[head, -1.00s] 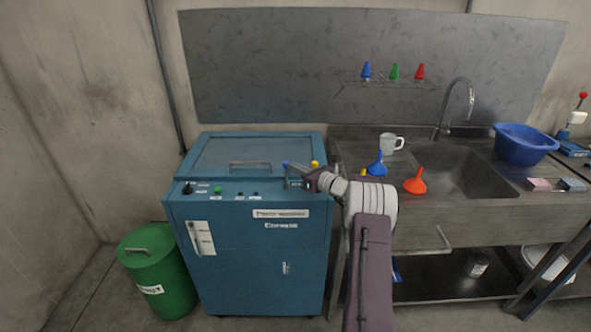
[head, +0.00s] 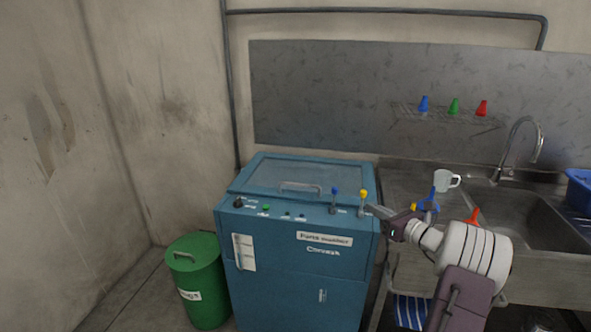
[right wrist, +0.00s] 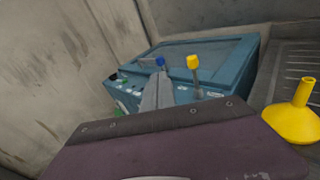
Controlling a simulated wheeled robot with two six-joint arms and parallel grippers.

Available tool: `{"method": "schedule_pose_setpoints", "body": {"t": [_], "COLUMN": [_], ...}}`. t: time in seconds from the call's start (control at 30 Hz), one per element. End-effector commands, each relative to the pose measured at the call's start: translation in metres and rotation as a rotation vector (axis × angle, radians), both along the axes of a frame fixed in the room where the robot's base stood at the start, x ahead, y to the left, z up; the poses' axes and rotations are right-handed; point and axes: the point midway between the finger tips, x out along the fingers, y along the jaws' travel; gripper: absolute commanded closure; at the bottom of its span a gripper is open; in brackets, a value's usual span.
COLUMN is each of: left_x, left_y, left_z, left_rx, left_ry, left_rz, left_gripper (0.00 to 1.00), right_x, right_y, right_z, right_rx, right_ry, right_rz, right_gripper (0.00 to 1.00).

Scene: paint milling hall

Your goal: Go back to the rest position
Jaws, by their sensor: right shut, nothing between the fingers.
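My right gripper (head: 372,211) is shut and empty, just right of the front right corner of the blue machine (head: 290,262). Its fingers also show in the right wrist view (right wrist: 156,90), in front of the machine. On the machine's top stand a lever with a blue knob (head: 334,191) and a lever with a yellow knob (head: 363,194). The gripper's tip is close to the yellow-knobbed lever in the head view; I cannot tell whether they touch. My left gripper is in neither view.
A steel sink counter (head: 400,178) stands right of the machine, with a white mug (head: 445,180), a blue funnel (head: 430,203) and a red funnel (head: 474,215). A yellow funnel (right wrist: 292,120) shows in the right wrist view. A green bin (head: 197,280) stands left of the machine.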

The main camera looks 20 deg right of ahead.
Motion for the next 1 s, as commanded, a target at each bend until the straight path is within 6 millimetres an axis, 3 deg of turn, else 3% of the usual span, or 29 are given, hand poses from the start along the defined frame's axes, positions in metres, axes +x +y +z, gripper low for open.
{"method": "schedule_pose_setpoints", "body": {"t": [0.07, 0.17, 0.27, 0.37, 0.4, 0.47, 0.5, 0.57, 0.63, 0.73, 0.8, 0.9, 1.0], "left_x": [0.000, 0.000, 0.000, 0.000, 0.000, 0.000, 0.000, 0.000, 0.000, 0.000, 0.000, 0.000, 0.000], "left_y": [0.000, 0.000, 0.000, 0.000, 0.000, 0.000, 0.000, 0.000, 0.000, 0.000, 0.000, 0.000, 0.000], "left_z": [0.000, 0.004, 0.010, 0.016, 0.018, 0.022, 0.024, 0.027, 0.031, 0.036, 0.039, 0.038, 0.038], "left_rx": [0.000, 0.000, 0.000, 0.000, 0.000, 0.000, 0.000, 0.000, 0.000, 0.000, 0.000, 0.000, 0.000], "left_ry": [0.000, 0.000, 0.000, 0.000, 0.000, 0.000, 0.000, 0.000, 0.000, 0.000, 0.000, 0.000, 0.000], "left_rz": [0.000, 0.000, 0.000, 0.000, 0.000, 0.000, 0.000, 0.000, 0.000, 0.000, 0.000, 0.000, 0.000], "left_gripper": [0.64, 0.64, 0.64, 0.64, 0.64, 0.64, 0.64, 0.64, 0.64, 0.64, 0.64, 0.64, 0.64], "right_x": [0.001, 0.016, 0.039, 0.038, 0.030, 0.010, -0.009, -0.044, -0.095, -0.177, -0.227, -0.264, -0.274], "right_y": [0.002, 0.030, 0.096, 0.190, 0.227, 0.280, 0.312, 0.353, 0.386, 0.398, 0.377, 0.330, 0.294], "right_z": [0.000, 0.012, 0.049, 0.068, 0.067, 0.059, 0.050, 0.032, 0.005, -0.040, -0.070, -0.102, -0.120], "right_rx": [-0.001, -0.011, -0.053, -0.102, -0.138, -0.218, -0.288, -0.420, -0.621, -0.998, -1.315, -1.692, -1.932], "right_ry": [-0.001, -0.009, -0.048, -0.033, -0.006, 0.043, 0.077, 0.125, 0.167, 0.175, 0.124, -0.001, -0.148], "right_rz": [0.004, 0.061, 0.184, 0.370, 0.454, 0.585, 0.677, 0.822, 1.009, 1.314, 1.550, 1.825, 2.026], "right_gripper": [1.00, 1.00, 1.00, 1.00, 1.00, 1.00, 1.00, 1.00, 1.00, 1.00, 1.00, 1.00, 1.00]}}
